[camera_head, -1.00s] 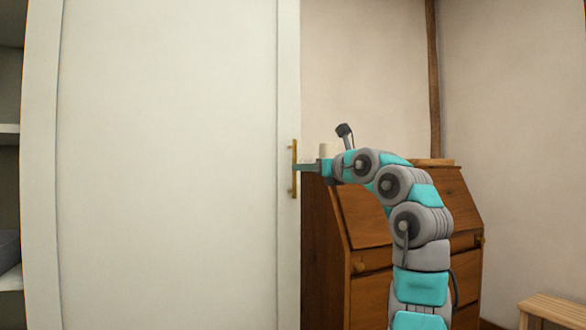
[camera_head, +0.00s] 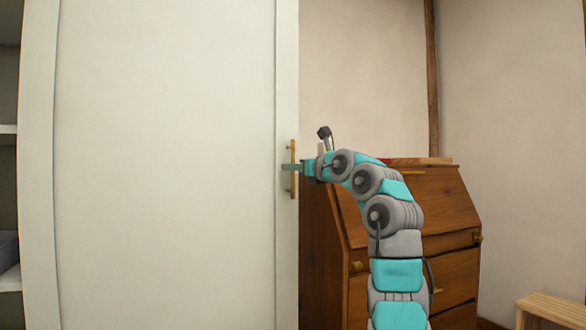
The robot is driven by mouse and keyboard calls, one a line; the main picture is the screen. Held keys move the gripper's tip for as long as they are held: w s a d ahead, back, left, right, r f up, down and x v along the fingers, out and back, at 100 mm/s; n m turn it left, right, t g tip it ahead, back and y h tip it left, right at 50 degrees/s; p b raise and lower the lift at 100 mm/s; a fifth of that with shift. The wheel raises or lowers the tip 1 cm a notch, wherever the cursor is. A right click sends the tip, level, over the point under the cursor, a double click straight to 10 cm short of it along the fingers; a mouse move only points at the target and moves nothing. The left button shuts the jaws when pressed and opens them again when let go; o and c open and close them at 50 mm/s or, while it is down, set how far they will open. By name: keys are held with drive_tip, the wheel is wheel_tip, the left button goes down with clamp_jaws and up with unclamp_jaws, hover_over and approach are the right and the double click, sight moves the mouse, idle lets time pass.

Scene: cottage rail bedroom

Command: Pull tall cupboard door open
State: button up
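The tall cupboard door (camera_head: 165,170) is a large white panel filling the left and middle of the head view. Its vertical brass handle (camera_head: 292,185) is on the door's right edge. My gripper (camera_head: 290,167) is at the handle's middle, seen side-on, with its fingers overlapping the handle in the picture. The fingers look level with the handle bar. I cannot tell whether they are closed on it or only around it.
Open shelves (camera_head: 9,200) show at the far left beside the door. A brown wooden bureau (camera_head: 440,205) stands behind my arm to the right. A light wooden stool (camera_head: 555,306) is at the lower right. Bare wall lies behind.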

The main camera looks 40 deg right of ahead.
clamp_jaws()
idle(1.0)
